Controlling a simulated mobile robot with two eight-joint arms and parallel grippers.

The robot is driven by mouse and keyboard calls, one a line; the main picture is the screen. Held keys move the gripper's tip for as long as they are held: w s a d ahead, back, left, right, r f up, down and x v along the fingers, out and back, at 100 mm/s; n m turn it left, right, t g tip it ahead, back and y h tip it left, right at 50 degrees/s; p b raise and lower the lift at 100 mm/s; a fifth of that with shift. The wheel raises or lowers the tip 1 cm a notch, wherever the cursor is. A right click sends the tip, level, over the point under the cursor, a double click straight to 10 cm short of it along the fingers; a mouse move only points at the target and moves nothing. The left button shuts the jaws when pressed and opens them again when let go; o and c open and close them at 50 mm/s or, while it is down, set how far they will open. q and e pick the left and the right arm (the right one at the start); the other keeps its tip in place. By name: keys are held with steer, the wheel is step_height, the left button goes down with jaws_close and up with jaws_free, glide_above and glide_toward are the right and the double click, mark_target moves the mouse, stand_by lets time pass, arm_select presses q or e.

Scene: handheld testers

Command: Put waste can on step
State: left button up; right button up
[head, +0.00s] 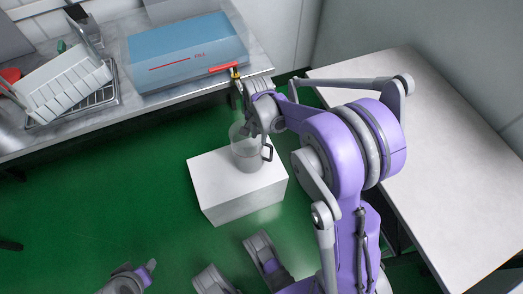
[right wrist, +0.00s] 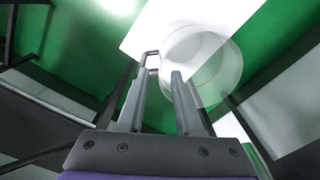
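The waste can (head: 246,157) is a see-through grey cylinder with a dark side handle. It appears upright on top of the white box-shaped step (head: 218,180), and the right wrist view shows the can (right wrist: 205,62) over the white surface. My right gripper (right wrist: 160,73) is at the near side of the can, with its two fingers apart. The can's handle (right wrist: 151,56) shows by the left fingertip; I cannot tell whether they touch. My right wrist partly hides the can's top in the head view. Part of my left arm (head: 128,279) shows low at the left; its fingers are unclear.
A metal counter (head: 130,112) at the back left carries a blue box (head: 185,52) and a white dish rack (head: 62,83). A red-handled tool (head: 228,68) lies near the box's front edge. A white table (head: 425,135) stands at the right. Green floor is open left of the step.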

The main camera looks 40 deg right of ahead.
steer(key=s+a+r+n+t, duration=0.2)
steer(key=s+a+r+n, duration=0.2)
steer(key=s, duration=0.5)
steer(key=s+a+r+n+t, duration=0.2)
steer(key=s+a+r+n, duration=0.2)
steer(key=s+a+n, duration=0.4)
steer(key=shift+s+r+n, duration=0.25)
steer(key=shift+s+n, duration=0.6)
steer(key=shift+n, duration=0.25)
steer(key=shift+d, duration=0.1)
